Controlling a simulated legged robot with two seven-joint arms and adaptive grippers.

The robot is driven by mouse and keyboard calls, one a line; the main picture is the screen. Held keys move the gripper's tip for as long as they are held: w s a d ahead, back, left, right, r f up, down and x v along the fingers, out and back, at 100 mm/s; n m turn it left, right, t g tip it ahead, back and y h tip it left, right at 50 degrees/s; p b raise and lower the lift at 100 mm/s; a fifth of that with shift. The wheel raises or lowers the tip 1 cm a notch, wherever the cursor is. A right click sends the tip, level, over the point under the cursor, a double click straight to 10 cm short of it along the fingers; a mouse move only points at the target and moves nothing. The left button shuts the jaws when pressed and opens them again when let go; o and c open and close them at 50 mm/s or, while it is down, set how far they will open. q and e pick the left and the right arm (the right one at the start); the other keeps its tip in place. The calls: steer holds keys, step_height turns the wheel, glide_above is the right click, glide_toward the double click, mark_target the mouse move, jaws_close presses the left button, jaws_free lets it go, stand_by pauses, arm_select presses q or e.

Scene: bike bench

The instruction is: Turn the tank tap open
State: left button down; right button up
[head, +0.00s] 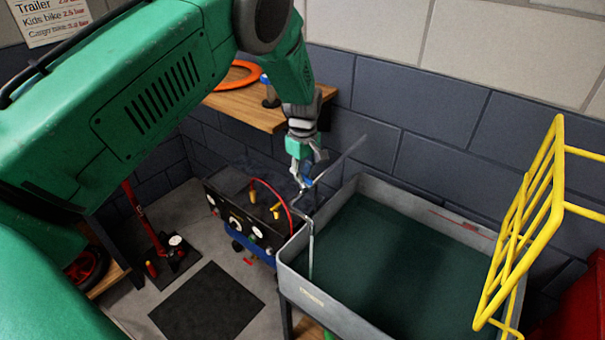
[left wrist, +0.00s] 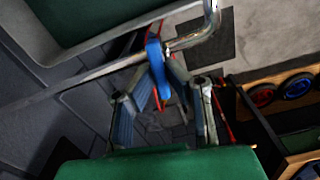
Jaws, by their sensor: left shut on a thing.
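The grey tank (head: 345,312) with a dark green inside stands right of centre in the head view. The tank tap is a bent metal pipe (head: 311,240) at its back left corner; the pipe also shows in the left wrist view (left wrist: 203,34). Its blue handle (left wrist: 156,58) stands out clearly in the left wrist view, between my fingertips. My left gripper (head: 308,178) comes down from above and is shut on the blue handle. The fingers hide part of the handle in the head view. My right gripper is not in view.
A dark box with gauges and a red hose (head: 245,222) stands close left of the tap. A wooden shelf (head: 262,113) holds an orange ring. A yellow rack (head: 527,215) rises at the right. A black mat (head: 208,304) lies on the floor.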

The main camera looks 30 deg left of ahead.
mark_target(304, 175)
arm_select(q)
steer(key=shift+s+d+f+n, duration=0.2)
steer(key=shift+f+n, duration=0.1)
steer(key=shift+n, duration=0.2)
steer(key=c, duration=1.6)
jaws_free()
steer(key=shift+w, duration=0.25)
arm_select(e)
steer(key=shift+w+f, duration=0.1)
arm_select(q)
steer(key=shift+r, duration=0.15)
step_height(304, 175, up, 12)
steer(key=shift+w+a, duration=0.15)
